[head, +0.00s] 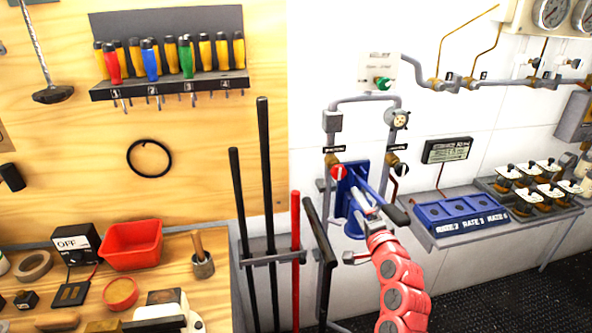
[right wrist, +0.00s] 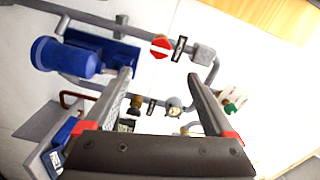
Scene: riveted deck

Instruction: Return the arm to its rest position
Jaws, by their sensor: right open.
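My right arm (head: 402,285), with red segmented links, reaches up from the bottom of the head view. Its gripper (head: 366,207) is in front of the blue wall unit (head: 345,181), below the pipe loop. In the right wrist view the two grey fingers of the gripper (right wrist: 160,78) are spread wide with nothing between them. The blue unit's cylinder (right wrist: 70,59) lies to the left of the fingers, and a red knob with a white bar (right wrist: 160,46) shows beyond the gap. I cannot tell whether the gripper touches the unit. My left gripper is not in view.
Long black and red bars stand in a rack (head: 272,256) left of the arm. A shelf with blue rate trays (head: 460,214) and several jars is to the right. A workbench with a red bin (head: 131,246) is at left. Dark floor (head: 500,300) is open at lower right.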

